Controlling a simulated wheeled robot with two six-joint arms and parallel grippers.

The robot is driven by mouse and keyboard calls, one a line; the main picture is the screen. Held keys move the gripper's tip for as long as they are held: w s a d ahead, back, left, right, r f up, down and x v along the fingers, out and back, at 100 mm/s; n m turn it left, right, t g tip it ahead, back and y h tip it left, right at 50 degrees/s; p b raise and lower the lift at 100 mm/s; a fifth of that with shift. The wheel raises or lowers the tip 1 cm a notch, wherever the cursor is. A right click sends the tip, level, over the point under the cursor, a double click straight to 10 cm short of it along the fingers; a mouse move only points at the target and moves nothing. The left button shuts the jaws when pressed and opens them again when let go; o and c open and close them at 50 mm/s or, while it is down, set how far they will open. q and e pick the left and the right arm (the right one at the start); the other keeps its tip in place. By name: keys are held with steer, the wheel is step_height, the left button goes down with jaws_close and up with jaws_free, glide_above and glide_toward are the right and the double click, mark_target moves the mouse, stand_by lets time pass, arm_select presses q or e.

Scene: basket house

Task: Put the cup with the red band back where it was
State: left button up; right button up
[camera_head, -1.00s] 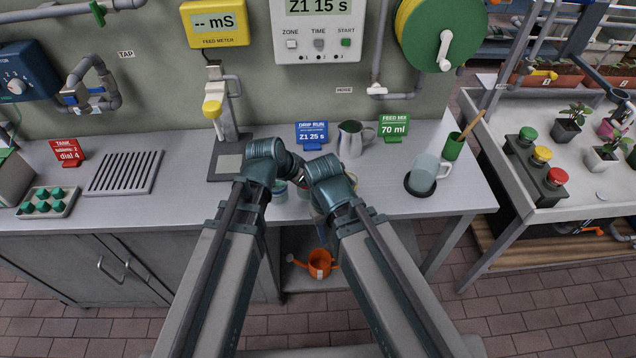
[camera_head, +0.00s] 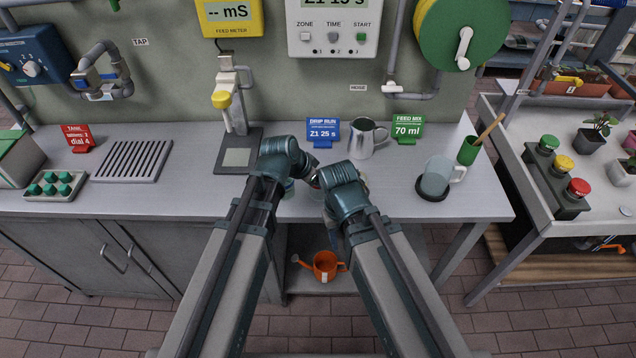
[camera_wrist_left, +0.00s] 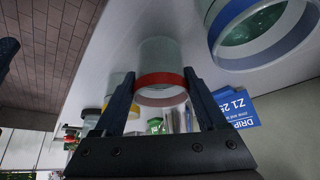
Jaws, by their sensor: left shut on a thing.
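The cup with the red band (camera_wrist_left: 160,62) is pale and see-through. In the left wrist view it stands between the two dark fingers of my left gripper (camera_wrist_left: 160,83), which is shut on it near the band. I cannot tell whether the cup touches the worktop. A cup with a blue band (camera_wrist_left: 262,30) is close by at the upper right of that view. A cup with a yellow band (camera_wrist_left: 115,112) is partly hidden behind the left finger. In the head view my wrists mostly hide the cups. My right gripper's fingers are hidden behind its wrist.
On the worktop (camera_head: 200,195) stand a metal jug (camera_head: 362,140), a blue sign (camera_head: 323,131), a green sign (camera_head: 408,129) and a grey-blue mug (camera_head: 436,177) on a dark coaster.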

arm_select(q)
steer(key=shift+f, duration=0.2)
steer(key=o, duration=1.6)
steer(key=shift+c, duration=0.2)
steer(key=shift+r, duration=0.2)
steer(key=shift+s+a+r+p, duration=0.15)
steer(key=shift+r+p, duration=0.35)
steer(key=shift+p, duration=0.1)
steer(key=p+v, duration=1)
steer(key=v, duration=0.1)
steer(key=s+f+n+g+y, duration=0.1)
steer(key=s+n+g+y, duration=0.1)
steer(key=s, duration=0.4)
steer(key=s+a+f+n+g+y, duration=0.1)
steer(key=s+f+n+g+y, duration=0.1)
steer(key=s, duration=0.4)
steer(key=shift+a+n+g+y+b, duration=0.15)
steer(key=shift+n+g+y+b, duration=0.2)
steer(key=shift+n+y, duration=0.35)
